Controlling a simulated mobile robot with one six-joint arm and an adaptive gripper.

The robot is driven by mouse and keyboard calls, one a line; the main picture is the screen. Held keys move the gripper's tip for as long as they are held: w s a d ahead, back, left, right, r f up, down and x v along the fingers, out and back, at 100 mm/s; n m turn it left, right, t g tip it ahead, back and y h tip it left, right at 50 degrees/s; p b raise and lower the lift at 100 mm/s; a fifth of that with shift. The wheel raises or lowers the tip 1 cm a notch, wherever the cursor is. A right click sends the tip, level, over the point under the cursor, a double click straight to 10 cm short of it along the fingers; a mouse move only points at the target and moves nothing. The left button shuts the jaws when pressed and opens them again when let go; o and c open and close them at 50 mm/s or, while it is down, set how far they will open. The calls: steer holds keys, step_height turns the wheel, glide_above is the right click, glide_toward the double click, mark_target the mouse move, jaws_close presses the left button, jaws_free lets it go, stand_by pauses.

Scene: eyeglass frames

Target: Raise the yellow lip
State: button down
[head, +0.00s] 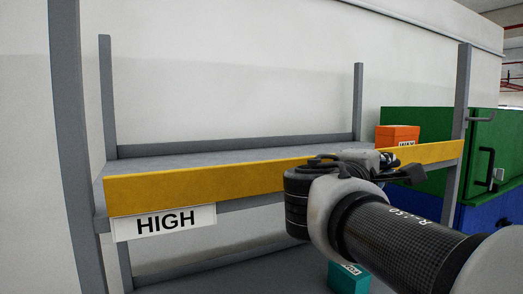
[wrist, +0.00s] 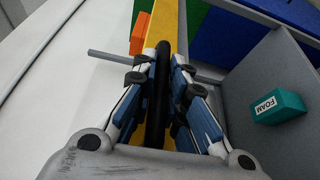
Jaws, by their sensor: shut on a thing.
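The yellow lip (head: 215,178) runs along the front edge of the upper grey shelf, above the HIGH label. It also shows in the wrist view (wrist: 167,22), behind my fingers. A black bar (wrist: 157,100) lies along the lip's face. My gripper (head: 392,170) is at the right part of the lip, with its fingers on both sides of the bar (wrist: 160,75). It is shut on the black bar. My gripper and wrist hide part of the lip in the head view.
An orange box (head: 398,135) stands on the upper shelf at the right. A teal FOAM box (wrist: 278,107) is on the lower shelf. Grey posts (head: 461,110) frame the rack. A green and blue cabinet (head: 490,150) stands at the right. A white wall is behind.

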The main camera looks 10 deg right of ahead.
steer(key=shift+w+a+r+n+p, duration=0.1)
steer(key=shift+w+r+n+p, duration=0.15)
steer(key=shift+r+n+p, duration=0.6)
steer(key=shift+f, duration=0.4)
steer(key=c, duration=1.6)
jaws_free()
steer(key=shift+f, duration=0.1)
steer(key=shift+a, duration=0.1)
steer(key=v, duration=1.2)
steer(key=shift+r, duration=0.35)
